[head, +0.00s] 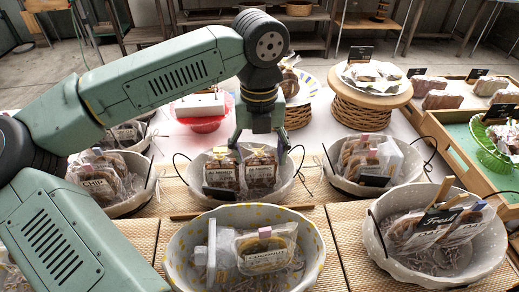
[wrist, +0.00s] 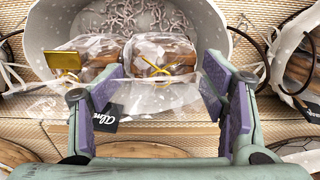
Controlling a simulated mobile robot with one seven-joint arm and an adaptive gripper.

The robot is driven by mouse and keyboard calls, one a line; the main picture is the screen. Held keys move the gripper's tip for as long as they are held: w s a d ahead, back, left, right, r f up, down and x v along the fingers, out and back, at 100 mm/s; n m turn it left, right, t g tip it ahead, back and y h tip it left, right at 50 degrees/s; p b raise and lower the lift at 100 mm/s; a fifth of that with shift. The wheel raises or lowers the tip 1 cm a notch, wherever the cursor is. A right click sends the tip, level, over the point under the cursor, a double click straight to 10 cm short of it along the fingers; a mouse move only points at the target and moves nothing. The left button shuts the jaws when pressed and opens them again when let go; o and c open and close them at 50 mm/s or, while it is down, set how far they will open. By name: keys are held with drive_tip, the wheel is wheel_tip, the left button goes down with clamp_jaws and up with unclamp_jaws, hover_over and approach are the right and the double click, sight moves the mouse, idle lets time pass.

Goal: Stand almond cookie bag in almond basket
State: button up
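My gripper (head: 262,152) is over the middle basket (head: 285,190) in the head view, with its fingers spread. Two clear bags of cookies with dark "ALMOND" labels stand side by side in it, the left bag (head: 221,174) and the right bag (head: 261,172). The fingers are above the right bag, either side of its top. In the wrist view the open gripper (wrist: 165,95) has purple pads, and the right bag (wrist: 161,57) with a gold tie lies ahead between them. The left bag (wrist: 90,58) has a gold tag. I cannot tell whether the pads touch the wrap.
Other bagged-cookie baskets stand close by: a left basket (head: 150,190), a right basket (head: 400,185), a yellow-dotted front basket (head: 180,262) and a front right basket (head: 480,262). A wicker stand (head: 370,112) is behind. A dark almond card (wrist: 107,118) shows near the left finger.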

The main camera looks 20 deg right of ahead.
drive_tip(key=o, duration=0.3)
drive_tip(key=shift+f, duration=0.15)
drive_tip(key=shift+r+p, duration=0.7)
drive_tip(key=shift+p, duration=0.1)
wheel_tip(320, 180, up, 12)
drive_tip(key=shift+b, duration=0.8)
drive_tip(key=shift+f, duration=0.1)
